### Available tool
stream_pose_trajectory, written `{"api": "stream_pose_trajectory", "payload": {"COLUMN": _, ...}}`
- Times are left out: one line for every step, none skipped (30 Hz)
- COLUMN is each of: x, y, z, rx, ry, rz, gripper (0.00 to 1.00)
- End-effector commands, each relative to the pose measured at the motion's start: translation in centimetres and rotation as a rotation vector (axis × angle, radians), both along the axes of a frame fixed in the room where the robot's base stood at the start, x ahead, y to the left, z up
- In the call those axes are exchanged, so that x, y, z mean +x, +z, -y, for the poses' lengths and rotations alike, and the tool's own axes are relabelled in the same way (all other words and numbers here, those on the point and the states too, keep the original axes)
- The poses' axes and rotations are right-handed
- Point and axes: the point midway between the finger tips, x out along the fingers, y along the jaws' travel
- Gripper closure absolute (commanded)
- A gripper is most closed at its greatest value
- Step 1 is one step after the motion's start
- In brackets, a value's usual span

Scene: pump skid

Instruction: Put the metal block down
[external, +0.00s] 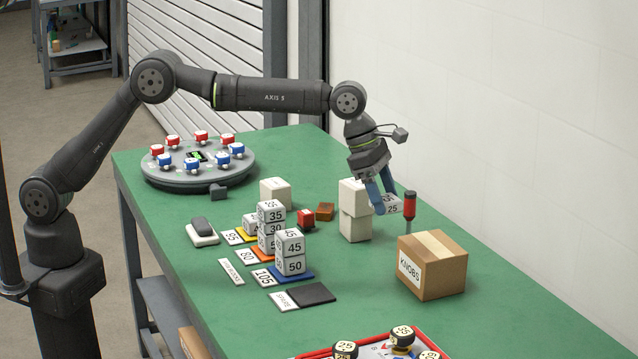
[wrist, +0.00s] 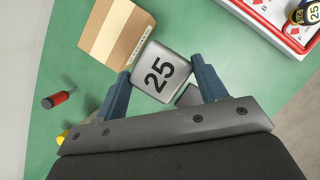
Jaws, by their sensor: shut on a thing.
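The metal block is a pale grey cube marked 25 (external: 393,209). My gripper (external: 385,200) is shut on it and holds it above the green table, at the right of the white blocks. In the wrist view, the block's 25 face (wrist: 160,72) shows between the two blue fingers of my gripper (wrist: 160,66). An orange pad (external: 264,254) and a yellow pad (external: 242,236) also carry numbered blocks. A bare black pad (external: 311,294) lies in front of them.
A KNOBS carton (external: 433,266) stands right of the held block. A red-handled screwdriver (external: 409,203) is close beside it. Stacked white blocks (external: 355,226) stand left. A round knob turntable (external: 198,175) is at the far left. A red-edged tray (external: 377,349) is at the front.

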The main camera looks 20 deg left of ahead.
Motion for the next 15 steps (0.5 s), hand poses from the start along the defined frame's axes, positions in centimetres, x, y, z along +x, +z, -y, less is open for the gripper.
{"api": "stream_pose_trajectory", "payload": {"x": -0.7, "y": 0.0, "z": 0.8, "rx": -0.002, "ry": 0.0, "rz": 0.001, "gripper": 0.63}}
{"api": "stream_pose_trajectory", "payload": {"x": -1.0, "y": 0.1, "z": 1.1, "rx": -0.003, "ry": 0.003, "rz": 0.001, "gripper": 0.63}}
{"api": "stream_pose_trajectory", "payload": {"x": -1.3, "y": 0.0, "z": 1.5, "rx": -0.002, "ry": 0.005, "rz": 0.001, "gripper": 0.63}}
{"api": "stream_pose_trajectory", "payload": {"x": -1.5, "y": 0.1, "z": 1.7, "rx": -0.004, "ry": 0.006, "rz": 0.002, "gripper": 0.63}}
{"api": "stream_pose_trajectory", "payload": {"x": -1.6, "y": 0.1, "z": 1.9, "rx": -0.004, "ry": 0.007, "rz": 0.001, "gripper": 0.63}}
{"api": "stream_pose_trajectory", "payload": {"x": -1.7, "y": 0.0, "z": 2.0, "rx": -0.004, "ry": 0.009, "rz": 0.002, "gripper": 0.63}}
{"api": "stream_pose_trajectory", "payload": {"x": -1.5, "y": -0.1, "z": 2.2, "rx": -0.004, "ry": 0.011, "rz": 0.002, "gripper": 0.63}}
{"api": "stream_pose_trajectory", "payload": {"x": -1.3, "y": -0.3, "z": 2.3, "rx": -0.004, "ry": 0.012, "rz": 0.002, "gripper": 0.63}}
{"api": "stream_pose_trajectory", "payload": {"x": -0.7, "y": -0.7, "z": 2.4, "rx": -0.003, "ry": 0.012, "rz": 0.001, "gripper": 0.63}}
{"api": "stream_pose_trajectory", "payload": {"x": -0.2, "y": -1.0, "z": 2.5, "rx": -0.003, "ry": 0.014, "rz": 0.002, "gripper": 0.63}}
{"api": "stream_pose_trajectory", "payload": {"x": 0.4, "y": -1.4, "z": 2.6, "rx": -0.003, "ry": 0.014, "rz": 0.002, "gripper": 0.63}}
{"api": "stream_pose_trajectory", "payload": {"x": 1.3, "y": -2.0, "z": 2.8, "rx": -0.002, "ry": 0.015, "rz": 0.002, "gripper": 0.63}}
{"api": "stream_pose_trajectory", "payload": {"x": 2.0, "y": -2.4, "z": 2.9, "rx": -0.002, "ry": 0.015, "rz": 0.002, "gripper": 0.63}}
{"api": "stream_pose_trajectory", "payload": {"x": 2.7, "y": -2.8, "z": 3.0, "rx": -0.002, "ry": 0.014, "rz": 0.002, "gripper": 0.63}}
{"api": "stream_pose_trajectory", "payload": {"x": 3.6, "y": -3.4, "z": 3.2, "rx": -0.002, "ry": 0.015, "rz": 0.002, "gripper": 0.63}}
